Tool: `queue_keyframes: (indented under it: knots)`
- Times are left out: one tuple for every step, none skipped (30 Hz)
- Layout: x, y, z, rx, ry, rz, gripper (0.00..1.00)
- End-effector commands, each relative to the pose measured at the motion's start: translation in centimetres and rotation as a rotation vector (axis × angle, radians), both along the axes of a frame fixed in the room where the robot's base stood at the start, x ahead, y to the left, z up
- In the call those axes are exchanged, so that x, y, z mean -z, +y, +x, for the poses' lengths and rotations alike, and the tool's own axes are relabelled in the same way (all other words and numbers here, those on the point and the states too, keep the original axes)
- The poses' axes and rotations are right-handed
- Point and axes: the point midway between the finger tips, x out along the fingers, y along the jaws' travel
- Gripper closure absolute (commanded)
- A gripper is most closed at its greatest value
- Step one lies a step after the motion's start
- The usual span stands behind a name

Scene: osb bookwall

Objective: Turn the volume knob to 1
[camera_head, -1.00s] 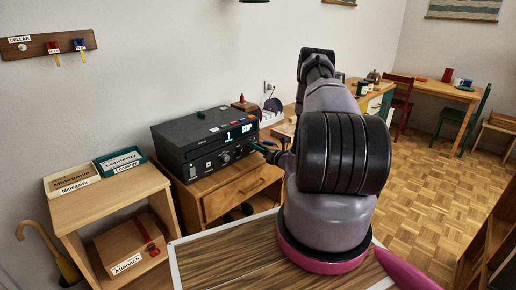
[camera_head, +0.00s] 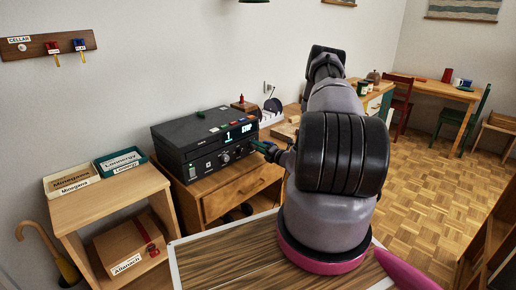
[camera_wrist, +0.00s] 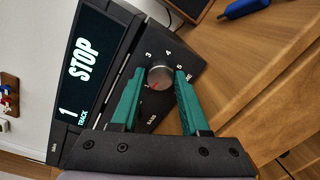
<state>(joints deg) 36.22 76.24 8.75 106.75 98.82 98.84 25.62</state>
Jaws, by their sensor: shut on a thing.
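The black player (camera_head: 205,142) stands on a wooden cabinet, its lit display reading "1" and "STOP". In the wrist view, the display (camera_wrist: 82,60) reads "STOP" and "TRACK 1". A round silver knob (camera_wrist: 159,75) with a red mark sits on its front panel; the mark points to the lower left of the picture. Digits including 3 and 4 show around it; the 1 is not readable and fingers cover part of the dial. My gripper (camera_wrist: 158,82) has its green fingers on either side of the knob, shut on it. In the head view my gripper (camera_head: 262,147) is at the player's right front.
A low shelf (camera_head: 110,190) with labelled boxes stands left of the player. A blue tool (camera_wrist: 245,8) lies on the wood beside the player. The cabinet drawer (camera_head: 240,195) is closed below. A key board (camera_head: 48,48) hangs on the wall.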

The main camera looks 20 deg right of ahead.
Motion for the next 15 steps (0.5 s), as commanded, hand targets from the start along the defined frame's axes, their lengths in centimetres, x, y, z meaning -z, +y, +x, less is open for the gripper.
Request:
queue_keyframes:
  knots:
    - [0.11, -0.09, -0.11, 0.001, 0.006, 0.008, 1.0]
    - [0.12, -0.08, -0.11, 0.0, 0.008, 0.012, 1.0]
    - [0.13, -0.08, -0.11, 0.001, 0.009, 0.017, 1.0]
    - [0.13, -0.08, -0.12, 0.001, 0.011, 0.021, 1.0]
    - [0.13, -0.08, -0.12, 0.001, 0.012, 0.023, 1.0]
    - [0.13, -0.08, -0.12, 0.001, 0.013, 0.026, 1.0]
    - [0.14, -0.08, -0.12, 0.001, 0.014, 0.027, 1.0]
    - [0.14, -0.08, -0.12, 0.001, 0.014, 0.028, 1.0]
    - [0.14, -0.08, -0.12, 0.001, 0.014, 0.028, 1.0]
    - [0.14, -0.08, -0.13, 0.001, 0.014, 0.028, 1.0]
    - [0.14, -0.08, -0.13, 0.001, 0.014, 0.028, 1.0]
    - [0.15, -0.08, -0.13, 0.001, 0.014, 0.028, 1.0]
    - [0.15, -0.09, -0.13, 0.001, 0.014, 0.028, 1.0]
    - [0.15, -0.09, -0.13, 0.001, 0.014, 0.028, 1.0]
    - [0.15, -0.08, -0.14, 0.001, 0.014, 0.028, 1.0]
